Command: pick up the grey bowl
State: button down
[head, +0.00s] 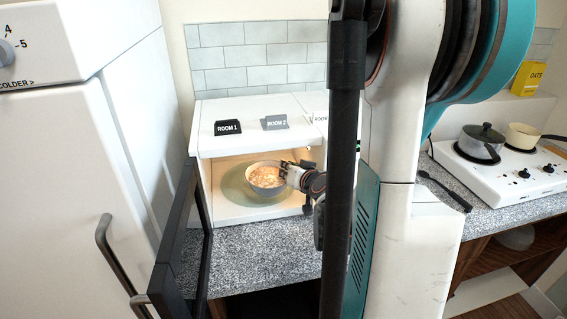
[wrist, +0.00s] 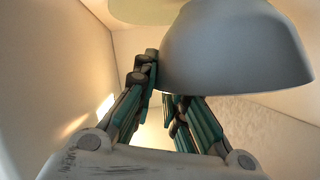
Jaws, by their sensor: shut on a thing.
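The grey bowl (head: 266,187) is inside the open white microwave, over the round turntable (head: 233,188), with pale food in it. In the wrist view its smooth outer wall (wrist: 235,45) fills the upper right. My gripper (head: 287,171) reaches in from the right and is shut on the bowl's right-hand wall. In the wrist view one finger of the gripper (wrist: 160,85) is in plain sight and the other is partly hidden behind the bowl. I cannot tell whether the bowl is touching the turntable.
The microwave's dark door (head: 190,235) stands open on the left, by the white fridge (head: 75,150). Small signs stand on the microwave (head: 245,142). A stove (head: 510,165) with pots and a dark utensil (head: 445,190) are on the right. The speckled counter (head: 260,255) in front is clear.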

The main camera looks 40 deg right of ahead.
jog(key=s+a, duration=0.2)
jog(key=s, duration=0.5)
jog(key=shift+s+a+p, duration=0.15)
jog(key=shift+a+p, duration=0.25)
jog(key=c, duration=2.4)
grip_release()
jog(key=shift+s, duration=0.1)
jog(key=shift+s+r, duration=0.1)
